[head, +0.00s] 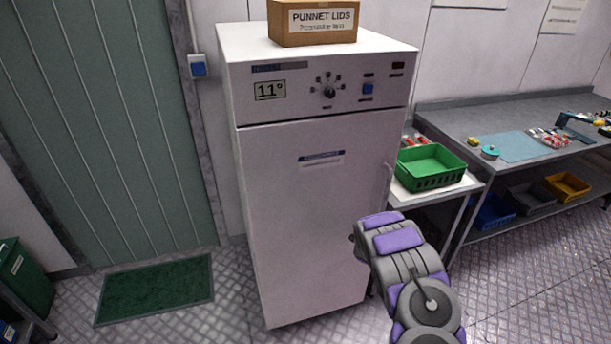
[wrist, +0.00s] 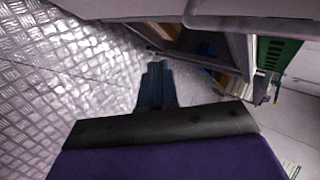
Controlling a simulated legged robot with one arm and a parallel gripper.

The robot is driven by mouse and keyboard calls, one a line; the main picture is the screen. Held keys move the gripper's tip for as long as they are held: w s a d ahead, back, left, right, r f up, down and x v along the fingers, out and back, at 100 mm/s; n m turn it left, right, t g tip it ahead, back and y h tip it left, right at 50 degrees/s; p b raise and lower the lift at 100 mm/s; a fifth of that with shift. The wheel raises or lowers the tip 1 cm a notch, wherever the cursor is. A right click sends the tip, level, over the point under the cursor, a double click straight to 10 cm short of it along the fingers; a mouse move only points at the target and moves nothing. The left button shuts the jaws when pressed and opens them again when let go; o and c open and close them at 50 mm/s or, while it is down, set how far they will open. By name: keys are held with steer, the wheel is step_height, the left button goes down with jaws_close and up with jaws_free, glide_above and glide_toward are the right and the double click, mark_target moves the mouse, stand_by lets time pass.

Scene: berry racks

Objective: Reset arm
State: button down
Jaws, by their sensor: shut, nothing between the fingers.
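My arm, grey with purple pads, reaches up from the bottom right of the head view, in front of the lower right part of a white cabinet (head: 300,220). The gripper's fingers are hidden in the head view. In the wrist view my gripper (wrist: 156,72) shows as dark blue-grey fingers, shut together and empty. They point out over the patterned metal floor (wrist: 80,70). The cabinet door is closed, and its panel reads 11°.
A green crate (head: 430,180) stands on a small white table right of the cabinet. A grey bench (head: 480,113) with tools and packs runs along the right. A punnet lids box (head: 313,40) sits on the cabinet. Open floor with a green mat (head: 155,290) lies at left.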

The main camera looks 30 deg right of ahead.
steer(key=s+d+r+m+g+h, duration=0.1)
steer(key=d+r+m+h, duration=0.15)
steer(key=r+m, duration=0.65)
steer(key=d+r+m+g+h, duration=0.1)
steer(key=r+m+h, duration=0.15)
steer(key=r, duration=1.15)
steer(key=s+a+r+m+g, duration=0.1)
steer(key=s+a+r+m, duration=0.15)
steer(key=r+m, duration=0.2)
steer(key=s+a+r+m+g+h, duration=0.1)
steer(key=s+a+r+m+g, duration=0.1)
steer(key=s+r+m, duration=0.3)
steer(key=s+a+r+m+g, duration=0.1)
steer(key=s+a+r+m, duration=0.15)
steer(key=r, duration=0.35)
steer(key=s+a+m+y, duration=0.4)
steer(key=s+a+m, duration=0.2)
steer(key=a, duration=0.9)
steer(key=s+a+f+m+y, duration=0.1)
steer(key=s+a+m+y, duration=0.4)
steer(key=s+a, duration=0.4)
steer(key=s+a+f+m+g+y, duration=0.1)
steer(key=s+a+m+y, duration=0.3)
steer(key=a, duration=1.9)
steer(key=s+m, duration=0.4)
steer(key=shift+s+y, duration=0.2)
steer(key=shift+y, duration=0.2)
